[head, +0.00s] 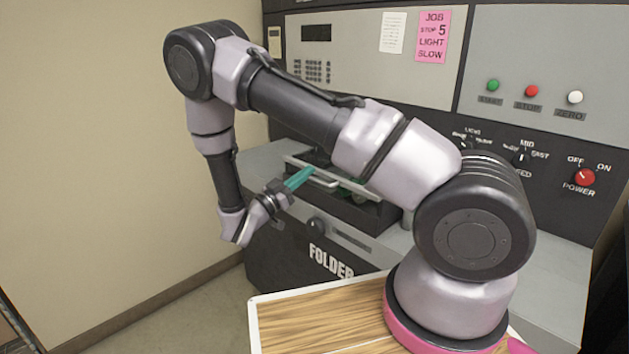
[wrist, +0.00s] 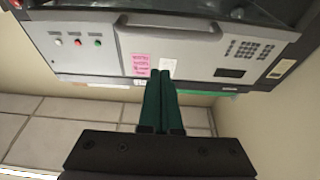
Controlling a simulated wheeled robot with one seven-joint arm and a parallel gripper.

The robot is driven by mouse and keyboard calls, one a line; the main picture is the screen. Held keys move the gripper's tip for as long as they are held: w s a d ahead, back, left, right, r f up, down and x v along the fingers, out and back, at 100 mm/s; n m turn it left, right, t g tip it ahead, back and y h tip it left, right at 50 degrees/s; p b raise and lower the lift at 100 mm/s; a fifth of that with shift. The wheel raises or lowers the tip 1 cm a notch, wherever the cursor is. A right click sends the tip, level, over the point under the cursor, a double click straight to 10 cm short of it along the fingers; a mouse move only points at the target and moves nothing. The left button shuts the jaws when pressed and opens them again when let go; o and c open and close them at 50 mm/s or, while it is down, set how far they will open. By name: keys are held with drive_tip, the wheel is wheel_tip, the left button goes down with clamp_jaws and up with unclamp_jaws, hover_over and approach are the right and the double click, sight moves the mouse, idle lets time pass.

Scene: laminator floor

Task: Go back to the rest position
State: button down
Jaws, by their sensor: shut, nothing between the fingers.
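My gripper (head: 299,178) shows in the head view as green fingers at the end of my folded arm, left of centre, in front of the machine's tray area. In the wrist view its two green fingers (wrist: 161,100) lie side by side, shut, with nothing between them. From the head view I cannot tell whether the fingertips touch the tray handle behind them.
The laminator machine (head: 400,60) fills the back, with green, red and white buttons, dials and a red power knob (head: 585,177). A metal handle (head: 314,174) is close behind my gripper. A wood-topped surface (head: 318,318) is in front. Floor at left (head: 165,325) is clear.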

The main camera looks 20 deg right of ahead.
drive_tip(key=w+f+v, duration=0.1)
drive_tip(key=f+v, duration=0.1)
drive_tip(key=v, duration=0.5)
drive_tip(key=s+d+r+n+g+y, duration=0.1)
drive_tip(key=s+d+r+g+y, duration=0.3)
drive_tip(key=d+r+g+y, duration=0.25)
drive_tip(key=s+d+r+g+y, duration=0.3)
drive_tip(key=s+d+r+g, duration=0.3)
drive_tip(key=r, duration=0.3)
drive_tip(key=s+r+n+t+y, duration=0.3)
drive_tip(key=s+r+t+y, duration=0.1)
drive_tip(key=r, duration=0.4)
drive_tip(key=s+r+n+t+y, duration=0.4)
drive_tip(key=r+y, duration=0.3)
drive_tip(key=r, duration=0.2)
drive_tip(key=shift+s+t, duration=0.45)
drive_tip(key=shift+t, duration=0.2)
drive_tip(key=shift+a+r, duration=0.1)
